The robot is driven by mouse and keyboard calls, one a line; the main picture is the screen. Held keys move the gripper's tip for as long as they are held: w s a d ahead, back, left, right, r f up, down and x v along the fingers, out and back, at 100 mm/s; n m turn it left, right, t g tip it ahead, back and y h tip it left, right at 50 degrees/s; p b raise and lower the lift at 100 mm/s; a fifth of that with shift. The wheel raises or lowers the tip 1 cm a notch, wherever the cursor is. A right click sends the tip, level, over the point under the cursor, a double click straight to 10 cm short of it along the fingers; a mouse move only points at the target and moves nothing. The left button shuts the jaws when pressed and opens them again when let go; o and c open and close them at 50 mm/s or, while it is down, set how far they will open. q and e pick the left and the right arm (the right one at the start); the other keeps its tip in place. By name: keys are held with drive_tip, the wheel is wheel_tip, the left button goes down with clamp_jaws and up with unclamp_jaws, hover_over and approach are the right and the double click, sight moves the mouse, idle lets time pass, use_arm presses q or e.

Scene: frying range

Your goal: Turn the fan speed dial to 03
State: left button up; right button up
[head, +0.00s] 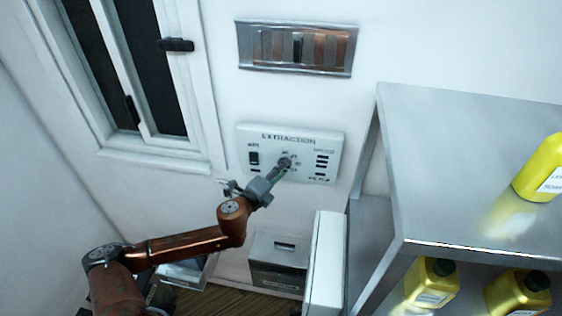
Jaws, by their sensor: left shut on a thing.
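The white extraction panel (247,137) is fixed to the back wall in the head view, with a dark switch at its left and a column of dark slots at its right. The fan speed dial (285,161) is at the panel's middle, with small marks around it that are too small to read. My left gripper (281,168) reaches up to the panel from the lower left and is shut on the dial. The gripper hides part of the dial, and I cannot tell which mark it points to. My right gripper is not in view.
A metal shelf unit (455,140) stands at the right, with a yellow bottle (540,170) on top and more below. A window (130,70) is at the left. A metal grille (298,47) is above the panel. A grey box (279,262) is below it.

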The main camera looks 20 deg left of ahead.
use_arm(q)
drive_tip(key=shift+m+g+y, duration=0.7)
drive_tip(key=shift+m, duration=1.3)
drive_tip(key=o, duration=1.2)
drive_tip(key=shift+c, duration=0.2)
drive_tip(key=shift+s, duration=0.1)
drive_tip(key=v, duration=0.7)
drive_tip(key=shift+s+r, duration=0.15)
